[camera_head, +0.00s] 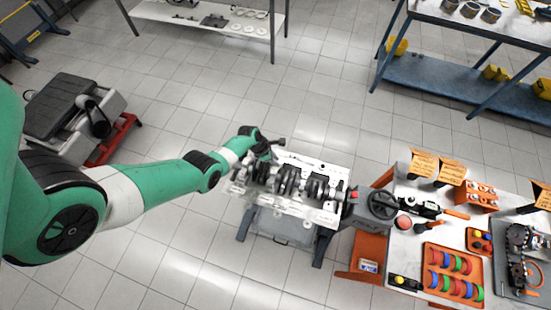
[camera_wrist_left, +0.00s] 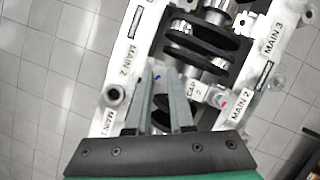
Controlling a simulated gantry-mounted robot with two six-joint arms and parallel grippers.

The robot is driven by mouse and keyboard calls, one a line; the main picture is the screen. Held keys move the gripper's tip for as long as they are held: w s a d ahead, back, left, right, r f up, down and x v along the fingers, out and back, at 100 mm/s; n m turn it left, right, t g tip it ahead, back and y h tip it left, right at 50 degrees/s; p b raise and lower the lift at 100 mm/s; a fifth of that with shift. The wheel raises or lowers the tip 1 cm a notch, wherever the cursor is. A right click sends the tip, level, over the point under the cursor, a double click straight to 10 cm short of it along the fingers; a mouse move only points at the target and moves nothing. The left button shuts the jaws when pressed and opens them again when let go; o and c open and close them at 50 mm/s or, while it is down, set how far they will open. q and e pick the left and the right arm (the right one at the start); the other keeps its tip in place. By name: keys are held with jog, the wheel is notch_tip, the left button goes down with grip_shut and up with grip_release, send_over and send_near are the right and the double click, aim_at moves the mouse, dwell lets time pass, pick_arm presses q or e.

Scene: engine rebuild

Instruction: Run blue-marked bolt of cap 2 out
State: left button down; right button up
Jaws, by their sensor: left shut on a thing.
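The engine block (camera_head: 287,188) sits on a stand, its crankshaft and bearing caps facing up. My left gripper (camera_head: 268,153) reaches over the block's far left part. A red-marked bolt (camera_wrist_left: 222,102) is at the cap's right end, beside the "MAIN 2" label. The fingers hide most of the held bolt. My right gripper is in neither view.
An orange-and-white workbench (camera_head: 400,180) with tools and trays stands to the right of the block. An orange tray (camera_head: 428,285) holds coloured rings. A blue shelf (camera_head: 430,85) and a white shelf (camera_head: 170,14) stand at the back.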

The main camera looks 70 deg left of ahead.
pick_arm(q)
jog(key=shift+d+r+n+y+p, duration=0.2)
jog(key=shift+n+y+p, duration=0.1)
jog(key=shift+n+p, duration=0.75)
jog(key=shift+n, duration=0.25)
jog(key=shift+f+n+y+p, duration=0.25)
jog(key=shift+n+y, duration=0.35)
jog(key=shift+n, duration=0.4)
jog(key=c, duration=1.1)
grip_release()
jog(key=shift+o, duration=0.2)
jog(key=shift+r, duration=0.1)
